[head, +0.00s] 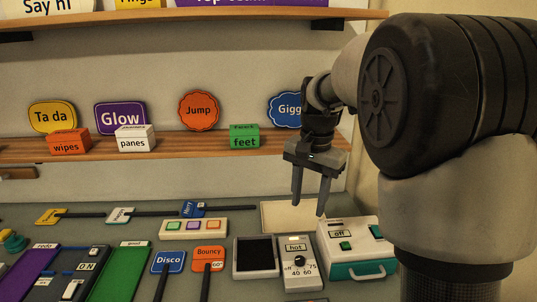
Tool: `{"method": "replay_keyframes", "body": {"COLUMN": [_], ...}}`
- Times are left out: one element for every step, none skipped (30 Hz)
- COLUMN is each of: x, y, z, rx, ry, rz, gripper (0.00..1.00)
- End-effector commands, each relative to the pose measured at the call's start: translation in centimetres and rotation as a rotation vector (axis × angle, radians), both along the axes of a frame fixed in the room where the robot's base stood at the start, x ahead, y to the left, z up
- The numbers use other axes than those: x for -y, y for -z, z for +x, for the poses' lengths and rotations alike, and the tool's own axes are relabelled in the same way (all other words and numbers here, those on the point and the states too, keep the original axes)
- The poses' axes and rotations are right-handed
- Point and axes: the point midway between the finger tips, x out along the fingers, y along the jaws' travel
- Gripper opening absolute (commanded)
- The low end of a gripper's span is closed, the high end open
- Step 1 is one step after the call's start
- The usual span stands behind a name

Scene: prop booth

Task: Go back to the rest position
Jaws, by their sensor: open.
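My gripper (309,204) hangs at the right of the head view with its two fingers pointing down. The fingers are apart and nothing shows between them. It is above the back right part of the counter (110,218), over a flat cream panel (285,217) and in front of the lower shelf. My arm fills the right side of the view.
The lower shelf (60,150) holds an orange "wipes" block (68,147), a white "panes" block (136,144) and a green "feet" block (245,142). Below my gripper stand a white dial box (299,279) and a white-and-teal box (350,262). Paddle signs lie left.

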Motion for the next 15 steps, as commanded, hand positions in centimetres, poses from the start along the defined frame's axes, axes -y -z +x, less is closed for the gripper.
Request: {"method": "replay_keyframes", "body": {"x": [0.0,0.0,0.0,0.0,-0.1,-0.1,-0.1,-0.2,-0.2,-0.3,-0.3,-0.3,-0.4,-0.4,-0.4], "y": [-2.8,-3.9,-5.1,-6.0,-6.8,-7.7,-8.3,-8.8,-9.4,-9.7,-10.0,-10.2,-10.2,-10.3,-10.2], "z": [-2.0,-3.2,-4.8,-6.1,-7.3,-8.9,-10.2,-11.4,-13.1,-14.3,-15.5,-16.9,-17.9,-18.9,-20.0], "rx": [0.041,0.062,0.091,0.112,0.133,0.162,0.184,0.205,0.234,0.254,0.275,0.300,0.316,0.333,0.350], "ry": [-0.045,-0.076,-0.121,-0.155,-0.190,-0.236,-0.269,-0.303,-0.348,-0.381,-0.413,-0.455,-0.484,-0.511,-0.545], "rz": [0.004,0.005,0.003,0.000,-0.004,-0.012,-0.020,-0.029,-0.044,-0.056,-0.068,-0.086,-0.100,-0.114,-0.133], "gripper": [0.42,0.42,0.42,0.42,0.42,0.42,0.42,0.42,0.42,0.42,0.42,0.42,0.42,0.42,0.42]}}
